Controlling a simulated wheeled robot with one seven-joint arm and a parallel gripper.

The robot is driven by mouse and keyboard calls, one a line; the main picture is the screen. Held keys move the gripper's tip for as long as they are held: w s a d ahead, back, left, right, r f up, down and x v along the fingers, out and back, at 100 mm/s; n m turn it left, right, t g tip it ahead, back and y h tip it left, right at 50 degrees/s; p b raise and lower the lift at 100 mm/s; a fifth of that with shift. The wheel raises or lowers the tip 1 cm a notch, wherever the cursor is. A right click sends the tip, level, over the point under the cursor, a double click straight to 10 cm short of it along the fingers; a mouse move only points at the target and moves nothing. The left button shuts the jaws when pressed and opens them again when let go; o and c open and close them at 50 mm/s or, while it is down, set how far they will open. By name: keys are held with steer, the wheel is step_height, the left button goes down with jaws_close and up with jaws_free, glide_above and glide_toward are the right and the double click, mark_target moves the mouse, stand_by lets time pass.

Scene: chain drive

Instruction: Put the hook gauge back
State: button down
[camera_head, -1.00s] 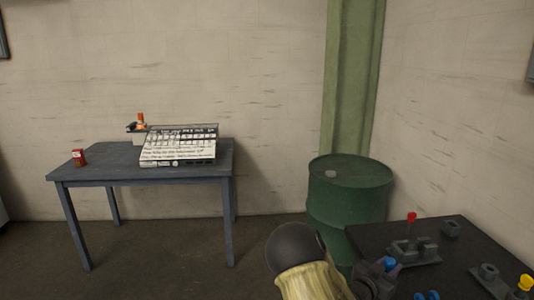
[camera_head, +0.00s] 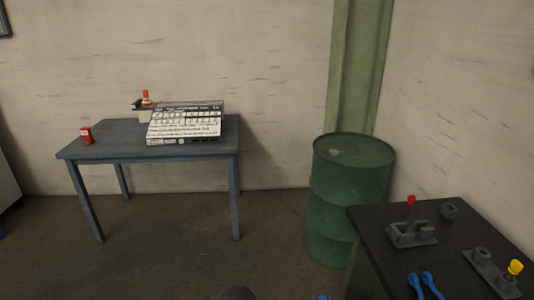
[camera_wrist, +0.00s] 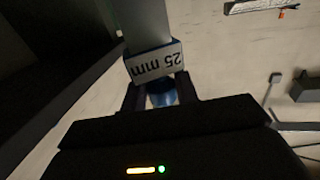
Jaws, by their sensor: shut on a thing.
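My gripper (camera_wrist: 160,88) is shut on the blue grip (camera_wrist: 162,96) of a grey bar-shaped gauge (camera_wrist: 146,22) in the wrist view. A white label (camera_wrist: 154,63) on it reads "25 mm", upside down. I take it for the hook gauge; its far end runs out of the top of the picture, so no hook shows. In the head view the gripper and gauge are not clearly seen; only a dark rounded part of my arm shows at the bottom edge.
A dark bench (camera_head: 365,222) at the right holds grey fixtures (camera_head: 411,234), red and yellow (camera_head: 515,267) knobs and blue handles (camera_head: 422,284). A green drum (camera_head: 345,195) stands behind it. A blue-grey table (camera_head: 105,150) at left carries a white lettered panel (camera_head: 186,126) and red can (camera_head: 86,136). Floor between is clear.

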steer(key=s+a+f+y, duration=0.1)
steer(key=s+a+f+n+y, duration=0.1)
steer(key=s, duration=0.1)
stand_by(0.4)
steer(key=w+r+m+h, duration=0.1)
steer(key=w+r+h, duration=0.1)
steer(key=w+r, duration=0.3)
steer(key=w+r+m+g+h+b, duration=0.1)
steer(key=w+r, duration=0.4)
steer(key=r, duration=0.9)
steer(key=w+r+m+h+b, duration=0.1)
steer(key=w+r+h, duration=0.3)
steer(key=r, duration=0.5)
steer(key=shift+w+r+m, duration=0.35)
steer(key=shift+w+m, duration=0.2)
steer(key=shift+m, duration=0.25)
